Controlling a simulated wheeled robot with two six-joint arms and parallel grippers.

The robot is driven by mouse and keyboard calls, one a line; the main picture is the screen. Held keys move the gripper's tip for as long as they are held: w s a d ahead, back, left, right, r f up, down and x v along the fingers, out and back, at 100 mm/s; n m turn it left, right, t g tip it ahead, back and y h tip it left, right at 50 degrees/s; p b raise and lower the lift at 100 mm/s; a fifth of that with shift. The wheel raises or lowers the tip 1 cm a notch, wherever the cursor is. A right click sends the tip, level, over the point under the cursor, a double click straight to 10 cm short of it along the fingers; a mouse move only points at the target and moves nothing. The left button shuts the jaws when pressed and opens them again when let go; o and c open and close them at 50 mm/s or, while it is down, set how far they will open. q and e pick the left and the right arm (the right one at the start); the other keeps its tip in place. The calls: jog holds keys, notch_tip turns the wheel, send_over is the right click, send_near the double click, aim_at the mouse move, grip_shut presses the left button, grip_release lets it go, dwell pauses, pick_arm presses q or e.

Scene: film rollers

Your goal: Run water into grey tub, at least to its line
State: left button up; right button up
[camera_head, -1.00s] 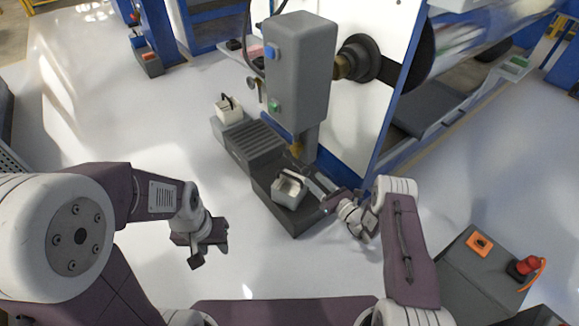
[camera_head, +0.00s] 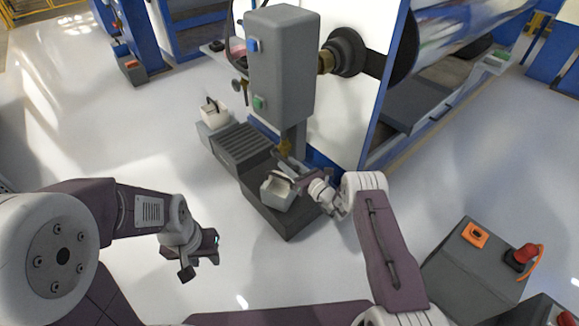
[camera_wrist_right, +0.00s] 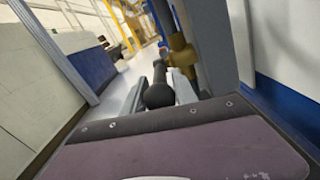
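The grey tub (camera_head: 270,196) is a small light-grey open box on the dark low bench, below and in front of the grey column. Its inside is partly seen; I cannot make out water or its line. A brass tap (camera_head: 285,146) sits low on the column, and also shows in the right wrist view (camera_wrist_right: 181,55). My right gripper (camera_head: 284,164) is just above the tub, beside the tap. In the right wrist view a black ball-ended lever (camera_wrist_right: 158,94) lies between its spread light fingers; contact is unclear. My left gripper (camera_head: 204,260) is open and empty above the floor.
The grey box (camera_head: 280,65) overhangs the bench. A slatted grate (camera_head: 242,144) and a white container (camera_head: 214,112) lie behind the tub. The large roller machine (camera_head: 345,95) is to the right. A grey console (camera_head: 450,262) with a red button stands at lower right.

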grip_shut()
jog(key=shift+f, duration=0.1)
dwell(1.1)
